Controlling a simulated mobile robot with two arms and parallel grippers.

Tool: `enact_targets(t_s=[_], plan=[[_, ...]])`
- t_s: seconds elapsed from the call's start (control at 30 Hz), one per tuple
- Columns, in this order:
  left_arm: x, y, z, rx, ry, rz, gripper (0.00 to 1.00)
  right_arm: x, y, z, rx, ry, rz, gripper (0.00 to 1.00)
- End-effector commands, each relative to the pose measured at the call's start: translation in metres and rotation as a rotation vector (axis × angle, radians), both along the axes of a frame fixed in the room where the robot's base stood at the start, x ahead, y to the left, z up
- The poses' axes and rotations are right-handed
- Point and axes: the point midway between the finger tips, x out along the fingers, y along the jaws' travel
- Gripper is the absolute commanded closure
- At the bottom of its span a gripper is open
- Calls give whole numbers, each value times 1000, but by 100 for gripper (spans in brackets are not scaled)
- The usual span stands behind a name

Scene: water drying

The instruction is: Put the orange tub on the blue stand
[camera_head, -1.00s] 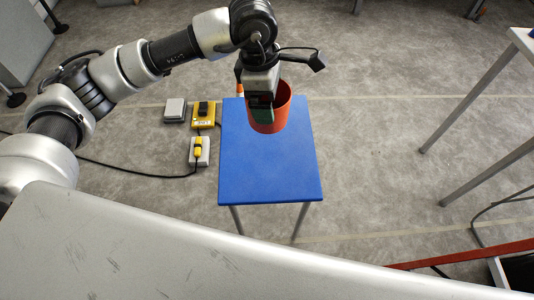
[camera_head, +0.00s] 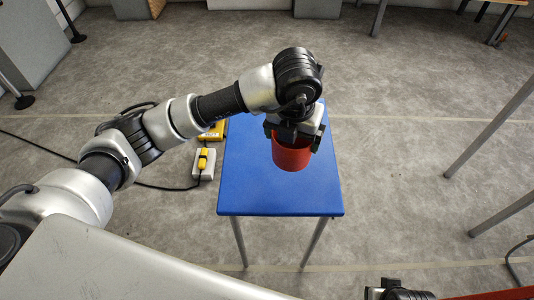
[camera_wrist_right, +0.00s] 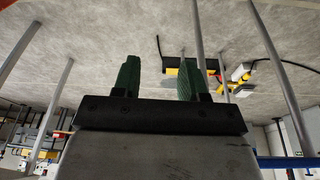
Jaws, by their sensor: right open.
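The blue stand (camera_head: 265,197) is a small table with a flat blue top and grey legs, in the middle of the head view. The orange tub (camera_head: 291,156) looks red-orange and is over the right middle part of the blue top. My left gripper (camera_head: 294,137) is at the tub's rim, dark fingers on either side, shut on it. Its palm and fingers hide the tub's opening. I cannot tell whether the tub's base touches the stand. My right gripper (camera_wrist_right: 159,78) is open and empty in the right wrist view, with green fingertips apart.
A grey box with a yellow switch (camera_head: 204,161) and a yellow device (camera_head: 214,131) are on the floor left of the stand, with a black cable. A pale surface (camera_head: 120,264) fills the lower left. Grey table legs (camera_head: 490,125) stand at right. Floor between is clear.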

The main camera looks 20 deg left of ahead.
Motion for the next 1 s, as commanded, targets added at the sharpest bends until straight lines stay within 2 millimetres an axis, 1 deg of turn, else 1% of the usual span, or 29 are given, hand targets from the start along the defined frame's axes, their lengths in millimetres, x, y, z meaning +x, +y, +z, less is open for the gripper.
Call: enact_targets(t_s=[0.03,0.1,0.2,0.3,0.43,0.6,0.7,1.0], plan=[[-2,13,-10,1,2,3,32,0,0,3,0,-5,0,57],[-5,29,-19,2,2,3,32,-1,0,9,0,-6,-1,57],[-8,46,-29,1,0,1,32,-2,-1,15,0,-10,-1,57],[-9,57,-35,1,0,-1,32,-3,-1,20,0,-11,-1,57],[-11,62,-41,-1,0,-3,32,-4,-1,24,1,-15,-2,57],[-11,62,-67,0,2,-3,32,-8,-2,40,1,-24,-2,57],[-11,61,-76,-2,0,-3,32,-10,-2,47,1,-26,-3,57],[-10,61,-78,-2,-2,-4,32,-11,-2,49,1,-26,-3,57]])
